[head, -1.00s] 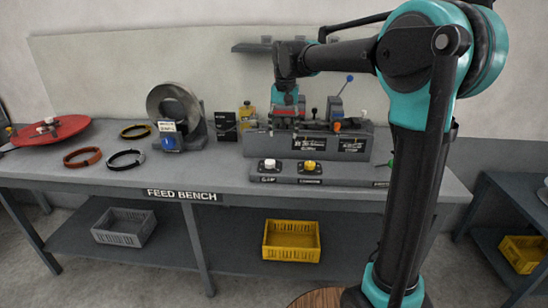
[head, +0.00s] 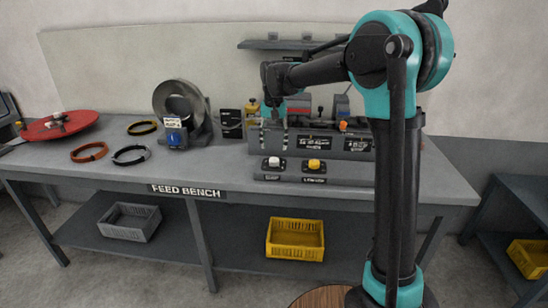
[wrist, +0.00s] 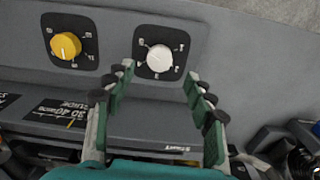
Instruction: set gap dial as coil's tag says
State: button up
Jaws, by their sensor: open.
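The white dial (head: 272,163) and the yellow dial (head: 314,165) sit side by side on a low grey panel at the bench front. The label below the white dial seems to read GAP. In the wrist view the white dial (wrist: 159,58) lies between and just beyond the fingertips of my open, empty gripper (wrist: 158,72); I see no contact. The yellow dial (wrist: 66,46) is to the left there. The silver coil (head: 181,100) stands left of the machine. Its white-and-blue tag (head: 173,124) faces me, too small to read. In the head view my gripper's fingers are unclear.
The grey machine block (head: 300,141) with levers stands behind the dial panel. Orange (head: 89,152) and black (head: 130,156) rings and a red disc (head: 60,126) lie at the left. A yellow crate (head: 295,253) is on the lower shelf. The bench front is clear.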

aim_at(274, 159)
notch_tip(274, 159, down, 6)
jog(key=shift+f, duration=0.1)
dwell(0.4)
jog(key=c, duration=1.1)
